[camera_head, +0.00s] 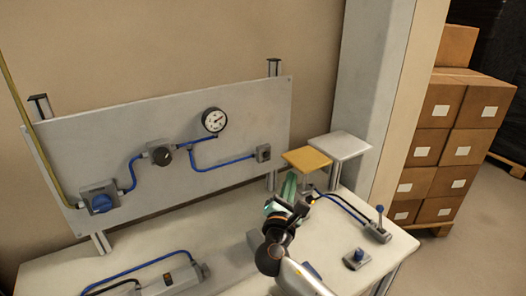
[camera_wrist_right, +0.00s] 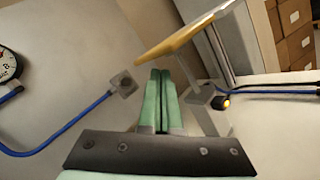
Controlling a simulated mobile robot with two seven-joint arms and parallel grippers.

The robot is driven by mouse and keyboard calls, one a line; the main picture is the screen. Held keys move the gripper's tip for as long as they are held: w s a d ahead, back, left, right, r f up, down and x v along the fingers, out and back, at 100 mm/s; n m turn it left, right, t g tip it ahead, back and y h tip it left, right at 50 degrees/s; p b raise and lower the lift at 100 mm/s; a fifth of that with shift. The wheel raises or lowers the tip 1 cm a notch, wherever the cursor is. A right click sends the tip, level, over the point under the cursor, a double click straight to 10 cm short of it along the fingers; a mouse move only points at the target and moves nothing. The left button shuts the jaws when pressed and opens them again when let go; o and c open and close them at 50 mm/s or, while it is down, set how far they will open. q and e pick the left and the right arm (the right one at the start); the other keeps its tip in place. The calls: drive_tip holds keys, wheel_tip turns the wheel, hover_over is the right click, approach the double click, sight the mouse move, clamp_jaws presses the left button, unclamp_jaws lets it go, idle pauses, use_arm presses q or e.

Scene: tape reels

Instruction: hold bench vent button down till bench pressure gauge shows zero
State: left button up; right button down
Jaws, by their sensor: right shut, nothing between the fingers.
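The round white pressure gauge (camera_head: 214,120) is on the upright grey panel; its needle is too small to read. The gauge (camera_wrist_right: 6,65) is cut off at the left edge of the wrist view. A small grey box with a blue top (camera_head: 357,256) lies on the bench at right; I cannot tell whether it is the vent button. My right gripper (camera_head: 290,182) is shut and empty, its green fingers above the bench, left of that box and apart from it. In the wrist view its fingers (camera_wrist_right: 159,85) are together, beside the yellow platform. My left gripper is not in view.
A yellow platform (camera_head: 306,159) and a white one (camera_head: 338,147) stand behind the right gripper. A blue-lever switch (camera_head: 378,230) is at the bench's right. A grey socket (camera_head: 263,152), a regulator (camera_head: 160,154) and a blue-knob valve (camera_head: 101,202) sit on the panel. Boxes are stacked at right.

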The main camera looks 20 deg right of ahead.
sight(267, 155)
drive_tip(key=shift+s, duration=0.15)
drive_tip(key=w+a+b, duration=0.1)
drive_tip(key=w+b, duration=0.4)
drive_tip(key=w, duration=0.4)
drive_tip(key=shift+s+a, duration=0.1)
idle(1.9)
drive_tip(key=shift+w+b, duration=0.3)
drive_tip(key=shift+w, duration=0.15)
